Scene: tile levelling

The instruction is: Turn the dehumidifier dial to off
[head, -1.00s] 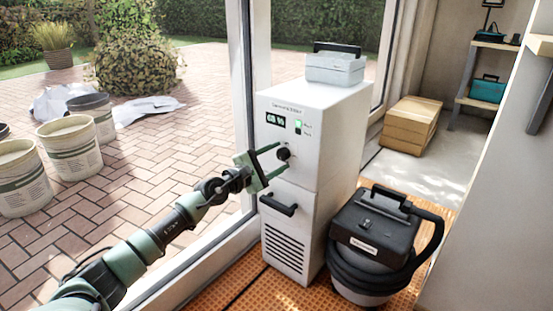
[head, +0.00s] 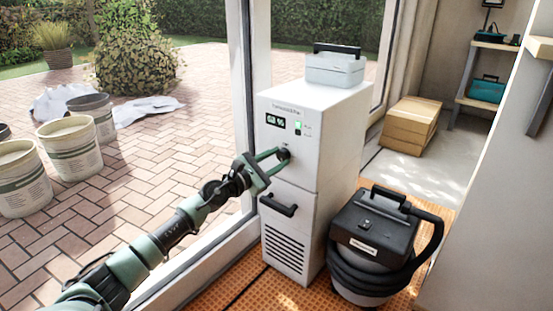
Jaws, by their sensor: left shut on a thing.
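The dehumidifier (head: 333,130) is a tall white cabinet with a small display and a lit green light on its upper front. Its black dial (head: 284,154) sits below the display. My left gripper (head: 280,157) comes in from the left and is shut on the dial, its fingers partly covering it. The dial's pointer setting is too small to read. My right gripper is not in view.
A grey case (head: 336,69) stands on top of the dehumidifier. A black vacuum (head: 372,245) with a hose stands close on its right. A window frame (head: 243,100) runs close behind my left arm.

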